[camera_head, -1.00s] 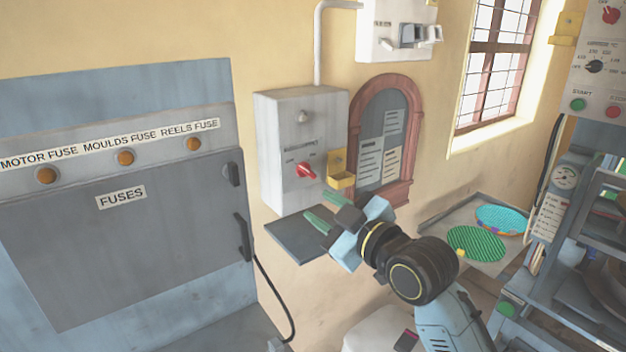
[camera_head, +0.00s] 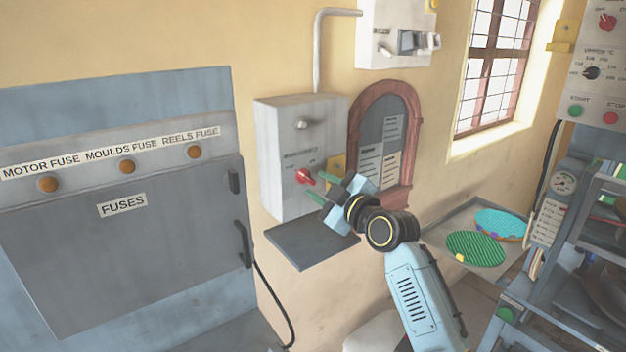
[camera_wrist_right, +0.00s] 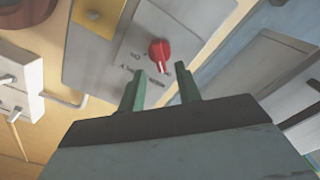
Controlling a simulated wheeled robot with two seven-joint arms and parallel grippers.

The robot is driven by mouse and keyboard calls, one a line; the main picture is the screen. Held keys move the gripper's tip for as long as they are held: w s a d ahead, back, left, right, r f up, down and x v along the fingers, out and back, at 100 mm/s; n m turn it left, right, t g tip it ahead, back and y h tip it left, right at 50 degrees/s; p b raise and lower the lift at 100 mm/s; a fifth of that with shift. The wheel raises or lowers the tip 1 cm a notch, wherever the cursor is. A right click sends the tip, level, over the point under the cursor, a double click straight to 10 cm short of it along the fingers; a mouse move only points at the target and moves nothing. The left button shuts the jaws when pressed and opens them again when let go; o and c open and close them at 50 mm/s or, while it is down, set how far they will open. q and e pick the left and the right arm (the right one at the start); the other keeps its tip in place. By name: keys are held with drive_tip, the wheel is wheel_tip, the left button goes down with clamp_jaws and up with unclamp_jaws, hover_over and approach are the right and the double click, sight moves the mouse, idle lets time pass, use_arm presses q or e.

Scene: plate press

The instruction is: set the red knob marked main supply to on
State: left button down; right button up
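The red knob (camera_head: 305,176) is on the front of a grey wall box (camera_head: 285,150), under a small lamp. It also shows in the right wrist view (camera_wrist_right: 160,50), with a label plate around it. My right gripper (camera_head: 318,190) is just below and to the right of the knob in the head view. In the wrist view its two green fingers (camera_wrist_right: 160,85) are spread apart, and the knob appears just beyond the gap between the tips. They hold nothing. Whether a finger touches the knob cannot be told. My left gripper is out of view.
A dark shelf (camera_head: 312,243) juts from the wall below the box. A yellow holder (camera_head: 337,164) sits right beside the knob, partly behind my gripper. An arched red-framed board (camera_head: 386,130) is to the right. The grey fuse cabinet (camera_head: 120,240) stands at left.

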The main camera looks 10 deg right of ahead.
sight(308, 179)
drive_tip(key=shift+x, duration=1.7)
clamp_jaws()
